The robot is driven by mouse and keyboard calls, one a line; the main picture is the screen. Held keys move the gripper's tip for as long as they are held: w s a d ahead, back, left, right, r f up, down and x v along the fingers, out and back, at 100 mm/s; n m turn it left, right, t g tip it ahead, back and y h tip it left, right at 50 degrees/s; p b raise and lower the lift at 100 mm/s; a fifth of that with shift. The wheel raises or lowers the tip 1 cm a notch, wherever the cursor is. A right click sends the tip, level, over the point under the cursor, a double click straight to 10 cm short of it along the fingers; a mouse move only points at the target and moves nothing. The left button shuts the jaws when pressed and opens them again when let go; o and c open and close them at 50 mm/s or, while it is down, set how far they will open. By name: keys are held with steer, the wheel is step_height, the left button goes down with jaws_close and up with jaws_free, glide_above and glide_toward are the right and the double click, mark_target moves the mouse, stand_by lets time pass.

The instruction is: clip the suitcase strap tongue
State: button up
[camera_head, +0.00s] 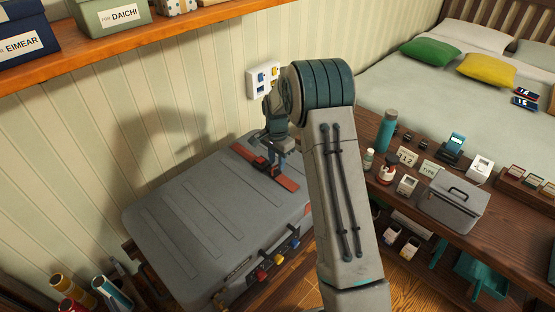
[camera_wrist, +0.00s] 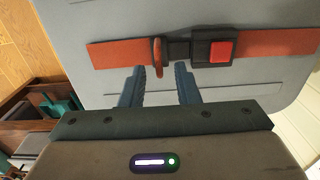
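The grey suitcase (camera_head: 190,215) lies flat with a red-orange strap (camera_head: 283,181) across its lid. In the wrist view the left strap part (camera_wrist: 115,53) carries an upright orange tab (camera_wrist: 158,58) and a dark tongue (camera_wrist: 178,49). The tongue meets the black buckle (camera_wrist: 201,49) with its red button (camera_wrist: 220,51); I cannot tell how far in it sits. The right strap part (camera_wrist: 275,42) runs on from the buckle. My gripper (camera_wrist: 158,73) is open, its two blue fingers apart below the strap in the picture. The tab's lower end shows between the fingertips, with gaps either side.
A wall panel (camera_head: 263,78) is behind my arm. A wooden shelf (camera_head: 150,35) with boxes runs along the wall. A wooden bench (camera_head: 475,232) with a grey case (camera_head: 453,205) and small items stands right, before a bed (camera_head: 420,80). Rolled tubes (camera_head: 75,290) stand lower left.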

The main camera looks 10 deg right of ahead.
jaws_close()
steer(key=shift+w+a, duration=0.45)
steer(key=shift+w, duration=0.25)
steer(key=shift+w+a, duration=0.4)
steer(key=shift+w, duration=0.25)
steer(key=shift+w+a+r, duration=0.1)
jaws_free()
steer(key=shift+w+a, duration=0.1)
step_height(320, 180, up, 14)
